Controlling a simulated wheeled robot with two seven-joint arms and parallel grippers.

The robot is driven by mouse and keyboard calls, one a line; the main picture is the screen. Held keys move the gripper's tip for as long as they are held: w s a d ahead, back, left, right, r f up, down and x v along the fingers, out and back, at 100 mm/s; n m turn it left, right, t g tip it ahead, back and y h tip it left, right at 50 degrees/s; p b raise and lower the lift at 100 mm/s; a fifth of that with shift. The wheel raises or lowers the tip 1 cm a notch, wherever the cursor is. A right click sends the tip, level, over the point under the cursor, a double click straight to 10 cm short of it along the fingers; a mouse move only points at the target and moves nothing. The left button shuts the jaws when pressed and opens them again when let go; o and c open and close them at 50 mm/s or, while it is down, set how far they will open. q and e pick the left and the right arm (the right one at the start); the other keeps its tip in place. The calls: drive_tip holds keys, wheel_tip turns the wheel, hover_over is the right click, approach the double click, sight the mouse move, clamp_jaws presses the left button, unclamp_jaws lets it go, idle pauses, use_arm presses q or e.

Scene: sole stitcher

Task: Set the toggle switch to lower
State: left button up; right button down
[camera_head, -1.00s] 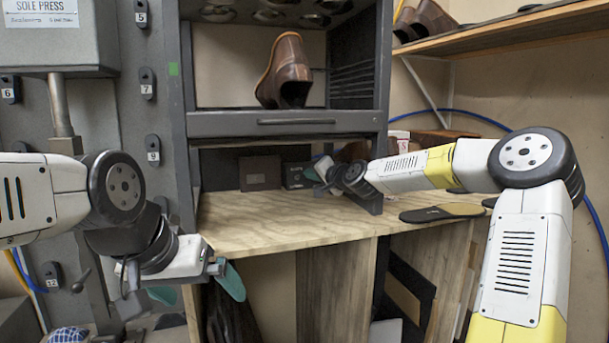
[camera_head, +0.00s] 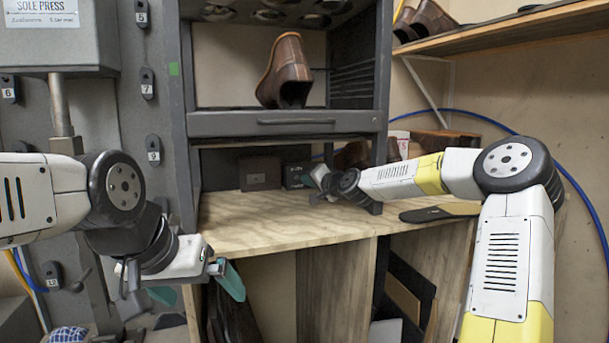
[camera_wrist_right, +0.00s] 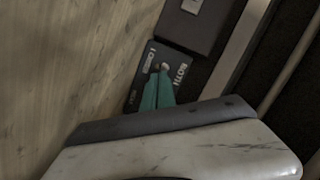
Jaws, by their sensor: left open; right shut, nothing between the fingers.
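The toggle switch is on a small dark box (camera_head: 297,175) at the back of the wooden bench. In the right wrist view the box (camera_wrist_right: 136,97) carries pale lettering, with a small light lever (camera_wrist_right: 164,66) on its face. The fingertips of my right gripper (camera_wrist_right: 158,84) are shut and empty, over the box face close to the lever. I cannot tell whether they touch it, and the lever's exact setting is unclear. My left gripper (camera_head: 197,288) is open and empty, low in front of the bench's left end.
A brown box (camera_head: 260,173) stands left of the switch box. Dark flat soles (camera_head: 440,212) lie on the bench (camera_head: 270,220) at the right. A brown boot (camera_head: 287,72) stands in the opening above. The bench's left and middle surface is clear.

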drive_tip(key=shift+s, duration=0.1)
drive_tip(key=v, duration=0.6)
drive_tip(key=shift+s+d+r, duration=0.1)
drive_tip(key=shift+s+d, duration=0.1)
drive_tip(key=shift+s, duration=0.05)
drive_tip(key=shift+s+d, duration=0.15)
drive_tip(key=shift+s, duration=0.35)
